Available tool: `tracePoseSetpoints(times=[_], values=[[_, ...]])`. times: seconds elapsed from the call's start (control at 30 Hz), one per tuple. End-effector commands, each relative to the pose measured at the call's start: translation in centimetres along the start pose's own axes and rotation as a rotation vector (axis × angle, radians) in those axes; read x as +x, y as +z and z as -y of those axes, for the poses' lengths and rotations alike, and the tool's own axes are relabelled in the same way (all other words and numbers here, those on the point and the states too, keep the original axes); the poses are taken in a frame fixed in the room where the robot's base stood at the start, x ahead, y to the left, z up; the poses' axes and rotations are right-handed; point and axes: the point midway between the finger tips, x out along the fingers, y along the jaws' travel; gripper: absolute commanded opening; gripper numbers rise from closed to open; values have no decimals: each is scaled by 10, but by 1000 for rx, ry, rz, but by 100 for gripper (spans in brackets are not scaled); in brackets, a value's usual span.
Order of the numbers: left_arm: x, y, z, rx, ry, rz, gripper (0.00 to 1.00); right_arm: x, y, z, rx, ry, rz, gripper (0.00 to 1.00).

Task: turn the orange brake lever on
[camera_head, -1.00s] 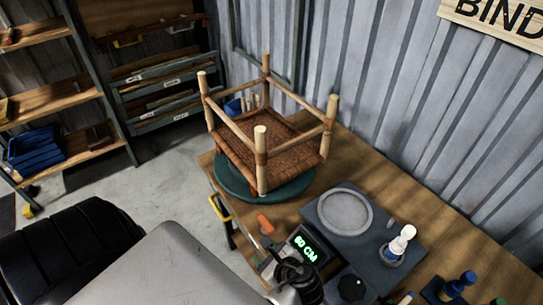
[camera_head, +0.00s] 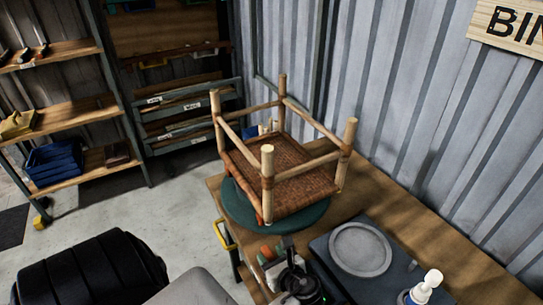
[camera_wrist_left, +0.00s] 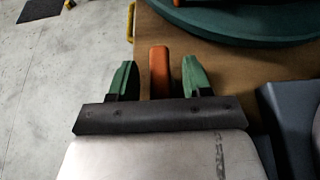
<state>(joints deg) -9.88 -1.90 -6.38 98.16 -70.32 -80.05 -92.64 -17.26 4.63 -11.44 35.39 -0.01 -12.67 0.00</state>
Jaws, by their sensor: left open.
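The orange brake lever (camera_head: 266,251) stands near the left front edge of the wooden bench, just in front of the green turntable (camera_head: 240,208). In the left wrist view the lever (camera_wrist_left: 160,72) sits between the two green fingers of my left gripper (camera_wrist_left: 156,78). The fingers are open, with a gap visible on each side of the lever. In the head view this gripper (camera_head: 273,254) is small and partly hidden by its own wrist. My right gripper is not in view.
An upturned rattan stool frame (camera_head: 290,170) rests on the turntable. A grey round plate (camera_head: 360,248) and a white bottle (camera_head: 428,285) are to the right. A yellow handle (camera_head: 224,234) is at the bench's left side. Shelves (camera_head: 70,116) stand behind open floor.

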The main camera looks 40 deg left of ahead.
Motion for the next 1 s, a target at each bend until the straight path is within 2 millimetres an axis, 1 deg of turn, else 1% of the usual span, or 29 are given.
tracePoseSetpoints(times=[0.03,0.1,0.33,0.6,0.67,0.87,1.0], values=[[3,0,0,-1,0,1,49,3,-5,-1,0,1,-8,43],[4,0,0,-1,0,1,49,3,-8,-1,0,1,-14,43],[4,1,0,-1,0,0,49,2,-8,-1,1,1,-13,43],[4,1,0,-1,0,0,8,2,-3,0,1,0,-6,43],[4,1,0,-1,1,0,0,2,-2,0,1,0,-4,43],[3,2,-1,5,-11,0,0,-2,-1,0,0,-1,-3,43],[3,4,-2,24,-49,-1,0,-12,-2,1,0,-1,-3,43]])
